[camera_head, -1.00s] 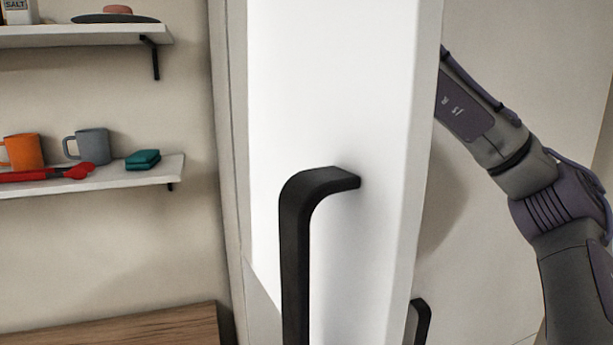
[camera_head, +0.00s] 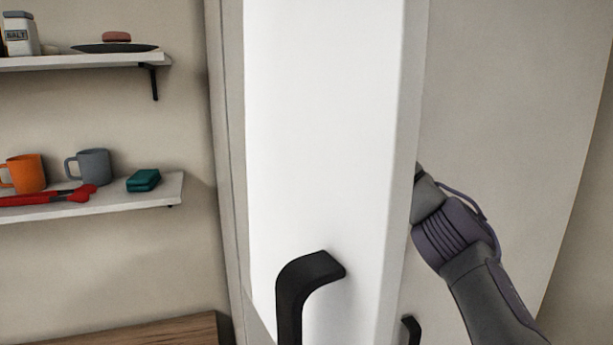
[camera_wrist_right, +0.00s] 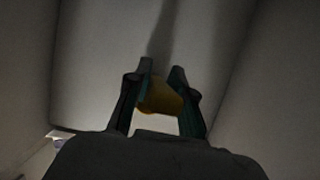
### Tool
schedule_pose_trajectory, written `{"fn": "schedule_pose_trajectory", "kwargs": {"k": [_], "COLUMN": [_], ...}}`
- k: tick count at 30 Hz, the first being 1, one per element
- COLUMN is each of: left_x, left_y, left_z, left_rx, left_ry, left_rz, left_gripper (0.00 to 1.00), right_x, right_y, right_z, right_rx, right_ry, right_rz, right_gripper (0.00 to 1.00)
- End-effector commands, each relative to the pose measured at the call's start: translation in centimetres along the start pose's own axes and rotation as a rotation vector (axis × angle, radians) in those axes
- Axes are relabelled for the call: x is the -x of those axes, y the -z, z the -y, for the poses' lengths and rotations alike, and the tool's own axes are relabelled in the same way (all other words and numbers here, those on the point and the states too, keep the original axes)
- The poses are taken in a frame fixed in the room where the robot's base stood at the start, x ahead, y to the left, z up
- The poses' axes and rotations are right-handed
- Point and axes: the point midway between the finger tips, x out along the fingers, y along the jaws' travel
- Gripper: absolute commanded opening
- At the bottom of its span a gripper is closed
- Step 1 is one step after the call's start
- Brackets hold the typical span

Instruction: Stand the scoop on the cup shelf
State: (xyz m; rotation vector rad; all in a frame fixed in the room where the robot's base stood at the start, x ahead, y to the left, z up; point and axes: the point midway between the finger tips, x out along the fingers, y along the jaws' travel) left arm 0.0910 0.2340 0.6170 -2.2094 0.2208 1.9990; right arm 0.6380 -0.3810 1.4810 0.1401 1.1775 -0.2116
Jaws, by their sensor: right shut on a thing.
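The cup shelf (camera_head: 130,200) is at the left in the head view. An orange mug (camera_head: 26,174) and a grey mug (camera_head: 93,166) stand on it. In the right wrist view my right gripper (camera_wrist_right: 162,78) is shut on a yellow-orange thing (camera_wrist_right: 162,98) between its fingers. It is too dark and covered to tell for sure whether this is the scoop. In the head view my right forearm runs behind the white door, which hides the gripper. My left gripper is not in view.
A red tool (camera_head: 55,196) and a teal block (camera_head: 143,180) also lie on the cup shelf. An upper shelf (camera_head: 90,61) holds a salt box (camera_head: 20,36) and a dark plate (camera_head: 112,48). A tall white door (camera_head: 325,130) with a black handle (camera_head: 292,285) fills the middle.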

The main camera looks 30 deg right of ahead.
Motion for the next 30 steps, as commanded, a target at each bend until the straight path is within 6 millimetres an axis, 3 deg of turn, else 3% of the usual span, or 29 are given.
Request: {"fn": "schedule_pose_trajectory", "kwargs": {"k": [12,13,17,27,30], "left_x": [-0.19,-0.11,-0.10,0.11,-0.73], "left_y": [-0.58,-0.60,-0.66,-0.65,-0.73], "left_z": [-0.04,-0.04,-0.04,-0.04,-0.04], "left_rx": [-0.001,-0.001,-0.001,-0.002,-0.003], "left_ry": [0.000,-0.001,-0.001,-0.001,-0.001], "left_rz": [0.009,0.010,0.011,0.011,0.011], "left_gripper": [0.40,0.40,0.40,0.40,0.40], "right_x": [-0.57,-0.47,-0.45,-0.09,0.32], "right_y": [0.30,0.26,0.25,0.11,0.20], "right_z": [-0.02,-0.03,-0.03,-0.05,-0.05], "right_rx": [-0.001,-0.001,-0.001,-0.001,-0.001], "right_ry": [-0.002,-0.002,-0.002,-0.003,-0.003], "right_rz": [0.003,0.003,0.003,0.003,0.005], "right_gripper": [0.00,0.27,0.47,0.47,0.47]}}
